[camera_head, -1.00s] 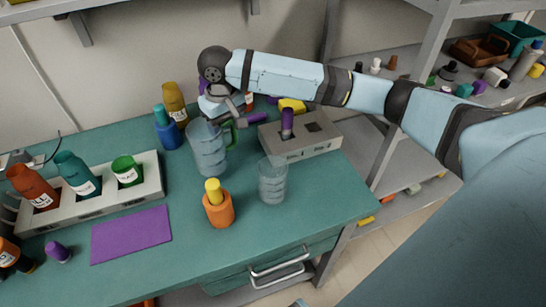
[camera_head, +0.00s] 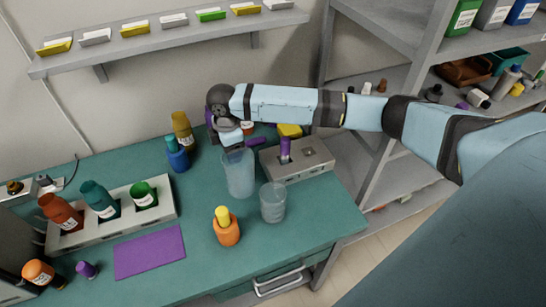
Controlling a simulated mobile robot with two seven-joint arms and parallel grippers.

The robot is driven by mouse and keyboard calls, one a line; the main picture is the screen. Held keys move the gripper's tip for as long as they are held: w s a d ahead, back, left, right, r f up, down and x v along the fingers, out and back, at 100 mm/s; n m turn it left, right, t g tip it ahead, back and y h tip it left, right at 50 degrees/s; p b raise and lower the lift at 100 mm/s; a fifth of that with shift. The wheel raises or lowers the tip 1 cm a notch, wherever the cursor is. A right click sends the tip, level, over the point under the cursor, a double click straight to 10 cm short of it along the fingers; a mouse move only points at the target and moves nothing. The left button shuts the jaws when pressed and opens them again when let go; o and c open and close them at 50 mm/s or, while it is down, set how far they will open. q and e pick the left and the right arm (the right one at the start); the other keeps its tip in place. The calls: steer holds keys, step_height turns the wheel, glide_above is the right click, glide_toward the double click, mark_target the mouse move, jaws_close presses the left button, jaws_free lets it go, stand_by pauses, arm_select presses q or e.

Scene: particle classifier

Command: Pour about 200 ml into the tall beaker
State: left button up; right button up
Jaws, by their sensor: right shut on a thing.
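My right gripper (camera_head: 229,139) is at the back middle of the table, behind the top of a large clear vessel (camera_head: 239,174). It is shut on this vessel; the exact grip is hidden. The vessel looks roughly upright, and I cannot tell if it touches the table. A smaller clear beaker (camera_head: 272,203), probably the tall beaker, stands upright just in front and to the right. I cannot make out the liquid level in either. My left gripper is out of view.
An orange bottle (camera_head: 227,235) with a yellow cap stands in front. A grey block (camera_head: 310,162) bears a purple-topped item at right. Blue (camera_head: 178,161) and yellow (camera_head: 183,133) bottles stand behind left. A bottle rack (camera_head: 75,238) and purple mat (camera_head: 150,252) lie left.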

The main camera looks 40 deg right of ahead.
steer(key=n+p, duration=0.1)
steer(key=n, duration=0.1)
steer(key=r+n+p, duration=0.1)
steer(key=n+p, duration=0.1)
steer(key=shift+r, duration=0.1)
steer(key=n+p, duration=0.2)
steer(key=n, duration=0.1)
steer(key=n+p, duration=0.2)
steer(key=shift+s+d+r, duration=0.1)
steer(key=shift+s+r, duration=0.15)
steer(key=n+p, duration=0.2)
steer(key=n, duration=0.1)
steer(key=shift+s+d+r, duration=0.1)
steer(key=shift+r, duration=0.05)
steer(key=n+p, duration=0.2)
steer(key=n, duration=0.1)
steer(key=shift+s+r, duration=0.1)
steer(key=shift+s, duration=0.1)
steer(key=shift+n+p, duration=0.35)
steer(key=shift+n, duration=0.75)
steer(key=shift+d, duration=0.1)
steer(key=shift+s, duration=0.1)
